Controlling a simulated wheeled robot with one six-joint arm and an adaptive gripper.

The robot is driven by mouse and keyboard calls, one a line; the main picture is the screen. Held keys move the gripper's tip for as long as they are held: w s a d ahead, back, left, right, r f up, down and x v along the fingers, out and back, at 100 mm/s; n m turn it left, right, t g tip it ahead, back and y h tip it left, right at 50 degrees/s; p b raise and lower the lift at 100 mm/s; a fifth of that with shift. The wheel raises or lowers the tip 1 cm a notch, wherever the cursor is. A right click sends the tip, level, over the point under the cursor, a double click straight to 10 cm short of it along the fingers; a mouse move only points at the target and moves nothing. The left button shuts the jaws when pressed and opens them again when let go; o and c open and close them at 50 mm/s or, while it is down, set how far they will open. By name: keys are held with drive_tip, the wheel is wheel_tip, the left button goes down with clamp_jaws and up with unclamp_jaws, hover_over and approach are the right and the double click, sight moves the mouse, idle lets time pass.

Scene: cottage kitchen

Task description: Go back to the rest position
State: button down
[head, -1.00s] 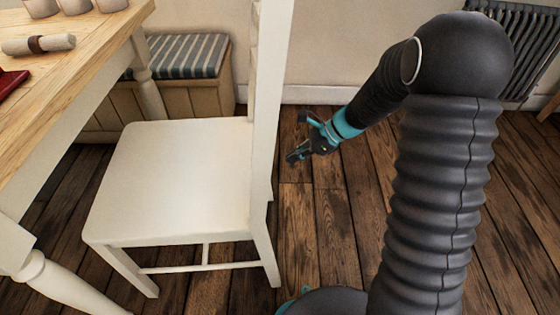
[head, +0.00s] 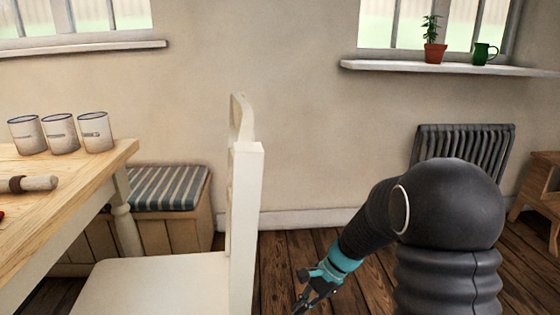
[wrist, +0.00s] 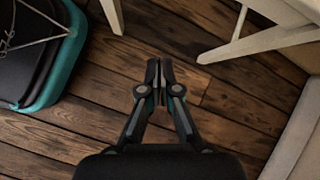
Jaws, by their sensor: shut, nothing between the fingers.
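My gripper (head: 306,298) hangs low over the wooden floor, to the right of the white chair (head: 246,200) in the head view. Its fingertips are partly cut off by the lower edge there. In the wrist view my gripper (wrist: 159,75) points down at the floorboards, with its two fingers together and nothing between them. Legs of white furniture (wrist: 250,42) show beyond it at the top and upper right.
A wooden table (head: 85,180) with white mugs (head: 60,134) stands at the left. A striped bench (head: 165,190) is behind it. A radiator (head: 462,146) and a wooden stool (head: 540,195) are at the right. A potted plant (head: 434,50) and green jug (head: 483,54) stand on the windowsill.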

drive_tip(key=s+d+r+n+t+h+p, duration=0.1)
drive_tip(key=s+d+r+n+t+h, duration=0.2)
drive_tip(key=s+r, duration=0.7)
drive_tip(key=s+d+r+n+t+h+p, duration=0.1)
drive_tip(key=s+d+r+n+t+h, duration=0.2)
drive_tip(key=s+d+r+n, duration=0.4)
drive_tip(key=s+r+n+t, duration=0.1)
drive_tip(key=s+r, duration=0.2)
drive_tip(key=r, duration=0.2)
drive_tip(key=shift+d+h+p, duration=0.2)
drive_tip(key=shift+h+p, duration=0.15)
drive_tip(key=shift+h, duration=0.05)
drive_tip(key=shift+s, duration=0.15)
